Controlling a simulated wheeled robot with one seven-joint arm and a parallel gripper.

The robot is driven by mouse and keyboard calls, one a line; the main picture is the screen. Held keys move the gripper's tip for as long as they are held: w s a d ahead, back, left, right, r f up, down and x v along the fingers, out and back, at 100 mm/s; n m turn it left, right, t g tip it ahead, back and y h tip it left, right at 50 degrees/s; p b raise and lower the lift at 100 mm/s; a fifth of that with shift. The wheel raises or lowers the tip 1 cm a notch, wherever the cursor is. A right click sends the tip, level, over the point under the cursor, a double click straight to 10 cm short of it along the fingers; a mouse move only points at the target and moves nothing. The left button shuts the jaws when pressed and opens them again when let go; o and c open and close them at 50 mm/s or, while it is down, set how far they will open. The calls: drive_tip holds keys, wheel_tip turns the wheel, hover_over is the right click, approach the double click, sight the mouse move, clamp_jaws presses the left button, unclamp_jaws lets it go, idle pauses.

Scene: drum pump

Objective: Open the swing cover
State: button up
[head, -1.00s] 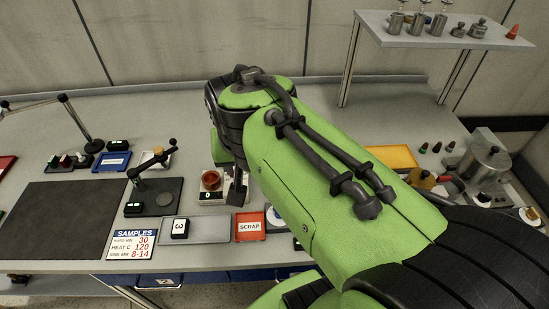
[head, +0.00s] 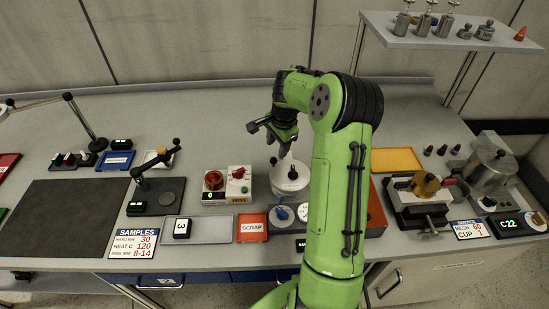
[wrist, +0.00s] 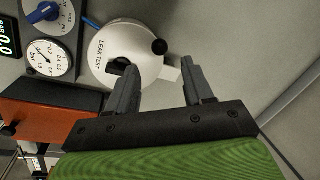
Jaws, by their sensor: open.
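A white round cover marked LEAK TEST (wrist: 122,42) is in the upper middle of the wrist view. It has a black knob (wrist: 159,47) near its right edge and lies flat, looking closed. A dark opening or part shows at its lower edge, partly behind a finger. In the head view the white leak test unit (head: 290,180) stands just below my gripper (head: 274,132). My gripper also shows in the wrist view (wrist: 155,66), open and empty, its fingers on either side below the knob. Contact with the cover cannot be told.
A blue dial (wrist: 45,12) and a pressure gauge (wrist: 48,58) sit left of the cover. An orange-red box (head: 375,212) is right of the unit, partly behind my arm. A red SCRAP tray (head: 252,226) and a device with a red button (head: 239,173) are to the left.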

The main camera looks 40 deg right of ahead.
sight(274, 158)
drive_tip(key=f, duration=0.3)
drive_tip(key=w+f, duration=0.1)
drive_tip(key=f, duration=0.2)
drive_tip(key=shift+w+f, duration=0.2)
drive_tip(key=shift+f, duration=0.1)
clamp_jaws()
